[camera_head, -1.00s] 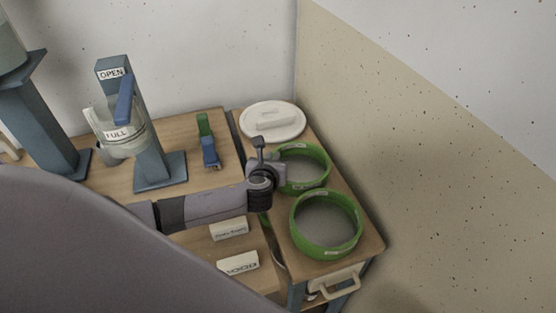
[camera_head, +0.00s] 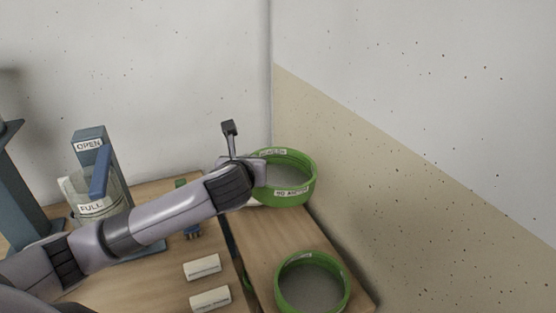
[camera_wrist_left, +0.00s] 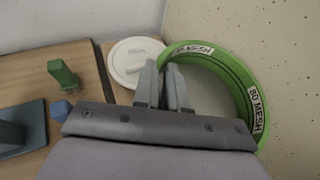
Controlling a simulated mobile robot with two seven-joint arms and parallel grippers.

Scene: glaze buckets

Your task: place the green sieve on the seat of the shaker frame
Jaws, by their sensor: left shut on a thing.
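A green sieve (camera_head: 288,188) with white mesh labels is held up above the side bench by my left gripper (camera_head: 260,172). In the left wrist view the fingers (camera_wrist_left: 166,82) are shut on the near-left part of the rim of this sieve (camera_wrist_left: 238,75). A second green sieve (camera_head: 282,292) rests on the bench's front part, its lower edge cut off by the picture. I cannot make out the shaker frame's seat in these views. My right gripper is not in view.
A white lid (camera_wrist_left: 128,58) lies on the bench under the held sieve. A blue stand (camera_head: 88,144) with a cup marked FULL (camera_head: 84,207) is at left. Two white label blocks (camera_head: 202,267) (camera_head: 210,299) lie on the table. A speckled wall (camera_head: 400,170) closes the right side.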

